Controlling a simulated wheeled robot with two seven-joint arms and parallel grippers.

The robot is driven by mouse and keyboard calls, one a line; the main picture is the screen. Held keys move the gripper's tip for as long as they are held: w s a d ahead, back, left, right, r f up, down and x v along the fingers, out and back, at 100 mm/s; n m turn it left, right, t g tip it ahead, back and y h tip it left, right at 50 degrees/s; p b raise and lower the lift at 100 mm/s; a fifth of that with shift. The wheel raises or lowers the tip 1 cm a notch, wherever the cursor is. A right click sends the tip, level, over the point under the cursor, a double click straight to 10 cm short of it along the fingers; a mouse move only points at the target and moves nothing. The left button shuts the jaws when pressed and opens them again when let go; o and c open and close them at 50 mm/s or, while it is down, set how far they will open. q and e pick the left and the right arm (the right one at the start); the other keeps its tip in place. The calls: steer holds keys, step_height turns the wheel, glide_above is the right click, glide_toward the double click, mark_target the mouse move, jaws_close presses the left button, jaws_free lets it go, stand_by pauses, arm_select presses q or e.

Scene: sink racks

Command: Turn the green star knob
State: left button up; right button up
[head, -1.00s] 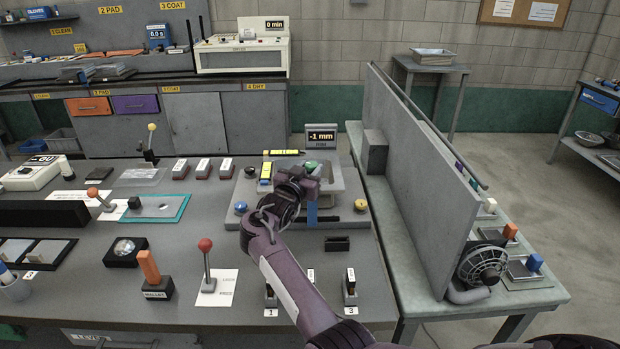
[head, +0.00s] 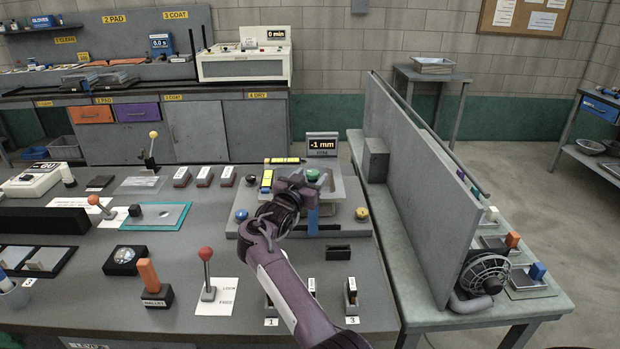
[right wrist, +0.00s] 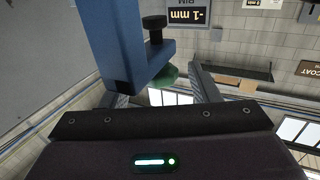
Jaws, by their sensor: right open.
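The green star knob (head: 312,175) sits on the grey rig with the blue clamp, near the middle of the head view. My right gripper (head: 310,187) is at this rig, just in front of the knob and partly covering the rig. In the right wrist view the green knob (right wrist: 165,76) shows between my two open fingers, partly hidden behind the blue clamp (right wrist: 135,45). I cannot tell whether a finger touches it. The small display (head: 322,145) behind the knob reads -1 mm. My left gripper is not in view.
A blue knob (head: 241,215) and a yellow knob (head: 362,213) stand on the rig's base. Yellow blocks (head: 267,181) lie at its left. A tall grey panel (head: 425,190) stands to the right. A red-knobbed lever (head: 206,254) stands at the front left.

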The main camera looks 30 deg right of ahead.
steer(key=b+v, duration=0.1)
steer(key=v, duration=0.6)
steer(key=shift+a, duration=0.25)
steer(key=shift+s+f, duration=0.15)
stand_by(1.1)
